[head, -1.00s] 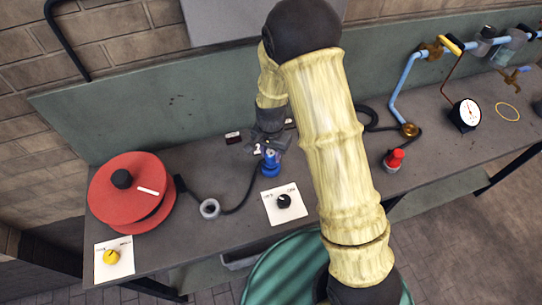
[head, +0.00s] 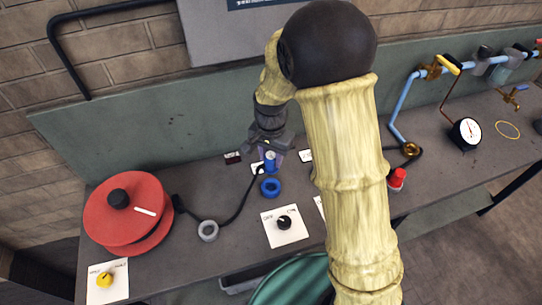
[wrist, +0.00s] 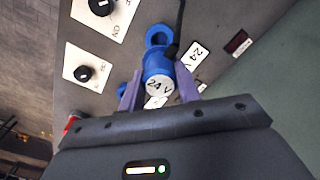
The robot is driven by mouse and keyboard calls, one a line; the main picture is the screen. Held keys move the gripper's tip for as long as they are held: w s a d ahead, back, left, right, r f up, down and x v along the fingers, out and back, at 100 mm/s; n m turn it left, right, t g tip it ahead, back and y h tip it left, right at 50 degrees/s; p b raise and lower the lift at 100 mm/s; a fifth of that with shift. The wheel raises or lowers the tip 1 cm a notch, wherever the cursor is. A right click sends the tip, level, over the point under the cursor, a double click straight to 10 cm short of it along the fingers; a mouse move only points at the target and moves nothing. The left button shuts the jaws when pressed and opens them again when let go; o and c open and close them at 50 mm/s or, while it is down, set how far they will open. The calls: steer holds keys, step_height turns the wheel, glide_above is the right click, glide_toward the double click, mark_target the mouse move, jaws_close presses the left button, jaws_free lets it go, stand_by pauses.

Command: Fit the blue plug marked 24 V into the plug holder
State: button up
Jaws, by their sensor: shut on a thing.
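A dark cable leaves the plug. A blue ring-shaped holder (head: 270,187) lies on the bench just in front of the plug, and its open hole shows beyond the plug in the wrist view (wrist: 158,35). The plug is apart from this ring; its lower end is partly hidden.
The cable runs past a grey ring (head: 208,230) to a red reel (head: 128,214). A black knob on a white plate (head: 284,223) lies in front. A red plug (head: 397,178) stands to the right. A white 24 V card (wrist: 195,56) lies beside the blue ring.

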mark_target(270, 165)
steer(key=shift+f, duration=0.1)
steer(key=shift+f+b, duration=1.25)
steer(key=shift+f, duration=0.75)
steer(key=shift+a+r, duration=0.1)
steer(key=s+a+p, duration=0.2)
steer(key=s+a, duration=0.5)
steer(key=a, duration=0.2)
steer(key=shift+s+a+p, duration=0.15)
steer(key=shift+a+p, duration=0.05)
steer(key=shift+p, duration=0.1)
steer(key=s+a+p, duration=0.3)
steer(key=s+a, duration=0.4)
steer(key=a, duration=0.2)
